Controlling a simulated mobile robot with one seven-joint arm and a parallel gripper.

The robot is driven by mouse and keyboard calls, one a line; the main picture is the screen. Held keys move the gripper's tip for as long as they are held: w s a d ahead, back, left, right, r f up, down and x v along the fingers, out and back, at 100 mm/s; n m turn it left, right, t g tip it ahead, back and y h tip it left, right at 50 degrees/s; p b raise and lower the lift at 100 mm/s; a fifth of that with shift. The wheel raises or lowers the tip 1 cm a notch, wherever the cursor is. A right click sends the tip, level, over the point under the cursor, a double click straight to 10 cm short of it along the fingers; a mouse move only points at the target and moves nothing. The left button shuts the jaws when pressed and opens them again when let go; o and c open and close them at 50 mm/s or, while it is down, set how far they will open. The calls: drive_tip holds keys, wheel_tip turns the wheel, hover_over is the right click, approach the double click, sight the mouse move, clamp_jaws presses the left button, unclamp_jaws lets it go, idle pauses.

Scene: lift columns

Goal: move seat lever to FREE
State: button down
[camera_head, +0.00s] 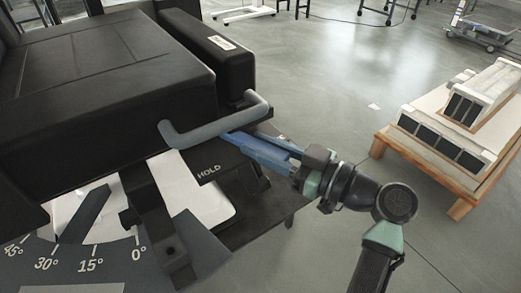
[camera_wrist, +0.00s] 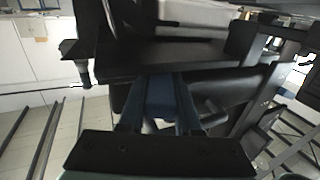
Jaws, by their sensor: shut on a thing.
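The seat lever (camera_head: 215,127) is a grey bent bar beside the black seat cushion (camera_head: 110,75) in the head view. Below it is a dark plate (camera_head: 207,172) marked HOLD. No FREE marking is readable. My gripper (camera_head: 232,139) has blue fingers that reach in from the right, with their tips at the lever, just above the HOLD plate. The fingers are shut on the lever, though the exact contact is hard to see. In the wrist view my gripper (camera_wrist: 160,84) points at dark seat parts, and the grip is partly hidden.
An angle scale (camera_head: 90,262) reading 0° to 45° sits at lower left, with a dark pointer (camera_head: 84,213) above it. A black armrest-like block (camera_head: 205,45) stands behind the lever. A wooden pallet (camera_head: 450,160) with boxed units is at right. Grey floor between is clear.

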drive_tip(key=shift+d+r, duration=0.1)
drive_tip(key=c, duration=0.6)
unclamp_jaws()
drive_tip(key=p+v, duration=0.3)
drive_tip(key=v, duration=0.9)
drive_tip(key=shift+s+d, duration=0.25)
drive_tip(key=shift+d, duration=0.1)
